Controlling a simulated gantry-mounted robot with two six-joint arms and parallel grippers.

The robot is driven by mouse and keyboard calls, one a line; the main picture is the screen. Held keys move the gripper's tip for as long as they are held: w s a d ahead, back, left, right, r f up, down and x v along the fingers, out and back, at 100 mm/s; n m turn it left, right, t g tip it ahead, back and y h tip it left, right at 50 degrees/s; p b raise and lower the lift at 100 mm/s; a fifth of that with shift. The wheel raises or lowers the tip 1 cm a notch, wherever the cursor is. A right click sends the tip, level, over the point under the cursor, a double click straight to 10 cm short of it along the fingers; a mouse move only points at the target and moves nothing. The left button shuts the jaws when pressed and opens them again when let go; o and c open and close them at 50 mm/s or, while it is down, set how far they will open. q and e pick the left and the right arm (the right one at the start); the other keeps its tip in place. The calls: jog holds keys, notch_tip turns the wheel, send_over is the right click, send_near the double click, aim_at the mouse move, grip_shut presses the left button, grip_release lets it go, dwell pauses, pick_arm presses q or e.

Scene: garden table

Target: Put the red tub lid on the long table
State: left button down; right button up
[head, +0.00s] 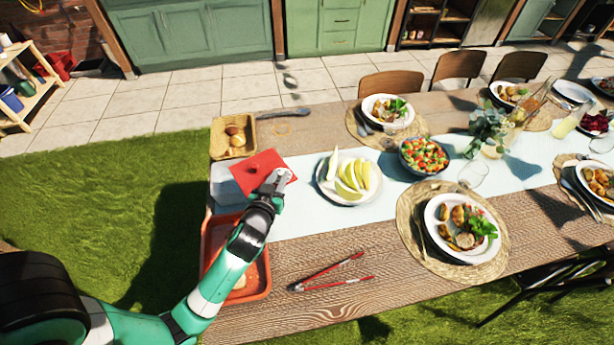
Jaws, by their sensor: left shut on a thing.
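The red tub lid (258,165) is a flat red square at the left end of the long table (300,253). My left gripper (277,178) is shut on the lid's right side. The lid is tilted and overlaps a pale tub (223,183) beneath it in the picture. I cannot tell whether the lid touches the tub or is held above it. My right gripper is not in the head view.
A plate of melon slices (323,193) stands right of the lid. A basket (217,145) with bread is behind it. An orange-red tray (208,262) lies in front, partly under my arm. Red-handled tongs (335,283) lie near the front edge. Bare wood shows around the tongs.

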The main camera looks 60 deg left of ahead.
pick_arm(q)
jog(key=shift+s+a+f, duration=0.15)
jog(key=shift+s+a, duration=0.45)
jog(key=shift+s, duration=0.2)
jog(key=w+a+f+b, duration=0.2)
jog(key=w+f, duration=0.1)
jog(key=w, duration=0.1)
jog(key=w+a+f+b, duration=0.2)
jog(key=w+f+b, duration=0.1)
jog(key=w+a+f+b, duration=0.2)
jog(key=w+f, duration=0.1)
jog(key=w, duration=0.1)
jog(key=shift+w, duration=0.35)
jog(key=shift+w+a+f+b, duration=0.1)
jog(key=shift+w+a+b, duration=0.05)
jog(key=shift+w+b, duration=0.15)
jog(key=f+b, duration=0.1)
jog(key=f, duration=0.1)
jog(key=f+b, duration=0.1)
jog(key=shift+w+a+f, duration=0.1)
jog(key=shift+w+f, duration=0.1)
jog(key=shift+f, duration=0.15)
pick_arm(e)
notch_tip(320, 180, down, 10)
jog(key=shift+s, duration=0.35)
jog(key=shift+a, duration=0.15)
